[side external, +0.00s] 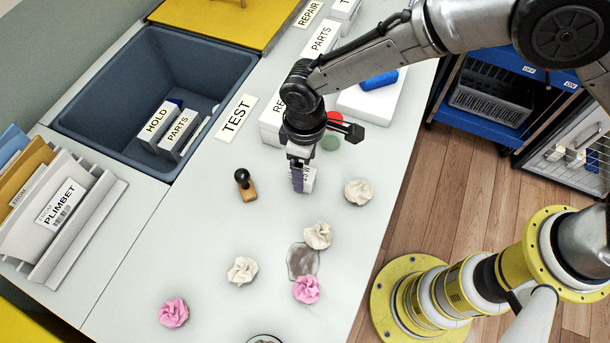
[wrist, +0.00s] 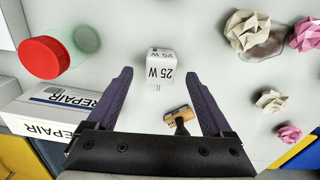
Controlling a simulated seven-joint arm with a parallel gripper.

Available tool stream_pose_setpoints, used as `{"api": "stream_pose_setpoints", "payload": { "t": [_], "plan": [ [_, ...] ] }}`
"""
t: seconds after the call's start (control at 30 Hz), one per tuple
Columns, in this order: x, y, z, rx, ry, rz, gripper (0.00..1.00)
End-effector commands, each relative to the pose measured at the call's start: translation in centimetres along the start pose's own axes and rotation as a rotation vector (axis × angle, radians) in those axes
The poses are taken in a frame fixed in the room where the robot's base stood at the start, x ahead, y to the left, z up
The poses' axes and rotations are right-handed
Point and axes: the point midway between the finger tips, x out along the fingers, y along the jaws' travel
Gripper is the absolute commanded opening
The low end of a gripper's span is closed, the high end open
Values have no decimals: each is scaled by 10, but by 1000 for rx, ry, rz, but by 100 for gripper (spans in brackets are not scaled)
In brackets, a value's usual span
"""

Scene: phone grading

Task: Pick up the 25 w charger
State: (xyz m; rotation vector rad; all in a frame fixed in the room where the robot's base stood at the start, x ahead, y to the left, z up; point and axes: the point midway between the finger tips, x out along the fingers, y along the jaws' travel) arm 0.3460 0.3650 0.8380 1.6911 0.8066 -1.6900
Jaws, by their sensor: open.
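The 25 W charger (wrist: 161,67) is a small white block marked "25 W". In the wrist view it sits on the table just beyond and between my gripper's fingertips, with its two prongs toward the gripper. My gripper (wrist: 160,95) is open, with dark purple fingers and nothing between them. In the side view my gripper (side external: 299,182) points down at the table, and the charger (side external: 309,179) shows partly beside a finger. Whether the fingers touch the charger cannot be told; in the wrist view there are gaps on both sides.
Crumpled paper balls (side external: 317,235) lie in front, some near a stain (side external: 302,261). A red-capped jar (wrist: 45,58) and a REPAIR box (wrist: 50,110) are close by. A dark sunken bin (side external: 100,125) holds HOLD and PARTS boxes.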

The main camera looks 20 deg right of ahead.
Motion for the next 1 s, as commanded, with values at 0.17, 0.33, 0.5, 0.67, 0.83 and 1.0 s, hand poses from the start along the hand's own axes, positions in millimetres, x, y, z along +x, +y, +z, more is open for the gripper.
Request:
{"api": "stream_pose_setpoints", "payload": {
  "t": [0.17,0.33,0.5,0.67,0.83,1.0],
  "plan": [
    [26,-1,1,0,-3,0,85],
    [34,-1,0,0,-1,0,85],
    [34,-1,0,0,0,0,85],
    [33,-1,0,0,0,0,58],
    [33,-1,0,0,0,0,27],
    [33,-1,0,0,0,0,0]
  ]
}}
